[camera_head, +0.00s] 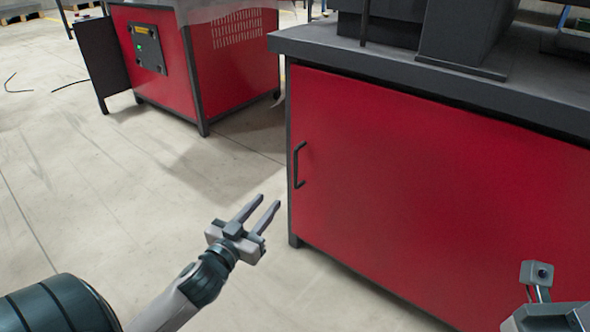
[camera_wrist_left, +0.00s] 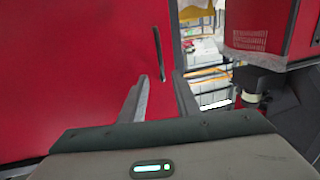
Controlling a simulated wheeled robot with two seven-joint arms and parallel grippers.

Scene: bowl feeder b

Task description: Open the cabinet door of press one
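The red cabinet door (camera_head: 420,190) of the press on the right is shut flush with its dark frame. Its dark vertical bar handle (camera_head: 299,165) is near the door's left edge. My left gripper (camera_head: 267,201) is open and empty, in front of and a little below and left of the handle, apart from it.
A grey worktop (camera_head: 440,75) with dark machine parts overhangs the door. A second red machine (camera_head: 235,65) with a control panel (camera_head: 147,48) stands at the back left. The concrete floor between them is clear.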

